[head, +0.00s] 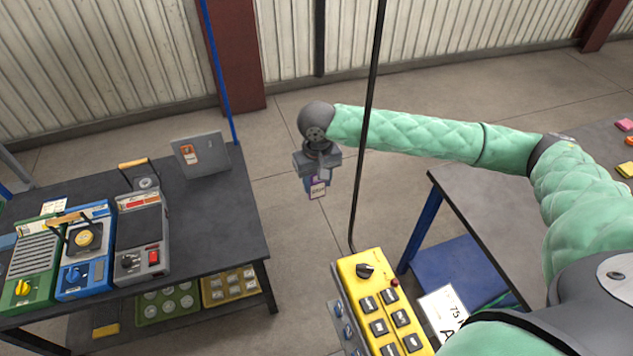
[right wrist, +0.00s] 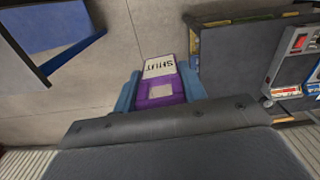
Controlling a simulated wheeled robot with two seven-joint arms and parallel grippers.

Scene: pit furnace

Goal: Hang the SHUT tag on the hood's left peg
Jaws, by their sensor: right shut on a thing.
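The SHUT tag (head: 317,188) is a small purple and white plate. It hangs below my right gripper (head: 316,174), over the floor between the two tables. In the right wrist view the tag (right wrist: 159,68) sits between the two blue fingers of my right gripper (right wrist: 161,88), which are shut on it. Its white part carries the word SHUT, upside down in that view. I cannot make out the hood or its left peg in either view. My left gripper is not in view.
A dark table (head: 212,222) at left bears several devices and a grey panel (head: 203,155) with an orange label. Another table (head: 475,210) stands at right.

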